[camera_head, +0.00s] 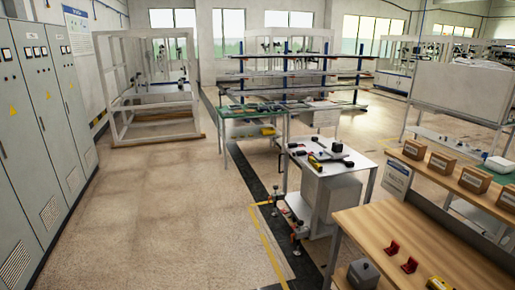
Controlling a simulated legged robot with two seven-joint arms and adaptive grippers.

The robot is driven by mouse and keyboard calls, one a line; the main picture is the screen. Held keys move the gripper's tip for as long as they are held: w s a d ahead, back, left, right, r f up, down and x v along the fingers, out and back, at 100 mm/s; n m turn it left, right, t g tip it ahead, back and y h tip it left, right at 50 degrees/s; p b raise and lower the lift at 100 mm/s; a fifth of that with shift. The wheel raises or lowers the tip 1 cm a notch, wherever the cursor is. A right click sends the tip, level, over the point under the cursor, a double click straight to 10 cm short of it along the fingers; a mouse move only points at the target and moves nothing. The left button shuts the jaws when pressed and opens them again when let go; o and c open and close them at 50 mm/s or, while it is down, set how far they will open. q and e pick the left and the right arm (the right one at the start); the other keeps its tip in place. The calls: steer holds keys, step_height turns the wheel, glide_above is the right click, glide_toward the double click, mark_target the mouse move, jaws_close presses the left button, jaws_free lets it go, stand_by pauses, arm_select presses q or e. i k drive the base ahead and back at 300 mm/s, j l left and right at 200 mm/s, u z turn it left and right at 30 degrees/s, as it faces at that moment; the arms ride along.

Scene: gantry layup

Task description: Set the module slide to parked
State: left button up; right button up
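No part is plainly recognisable as the module slide. A white-topped workstation (352,163) stands right of centre. On its top are a dark bar with a white block (337,147), a yellow-and-black tool-like piece (315,162) and small dark parts. These are too small to tell whether one is the slide or what position it is in. A low frame with red and dark fittings (298,228) shows at the workstation's lower left. Neither of my grippers is in view.
A wooden bench (415,240) at the lower right holds two red brackets (409,265); cardboard boxes (441,163) sit on its raised shelf. Grey cabinets (40,110) line the left wall. A green-topped table (250,112) stands behind the workstation. The floor (165,205) at left is clear.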

mark_target(336, 152)
steer(key=i+u, duration=0.1)
steer(key=i, duration=1.05)
steer(key=i+l+u, duration=0.1)
steer(key=i, duration=1.05)
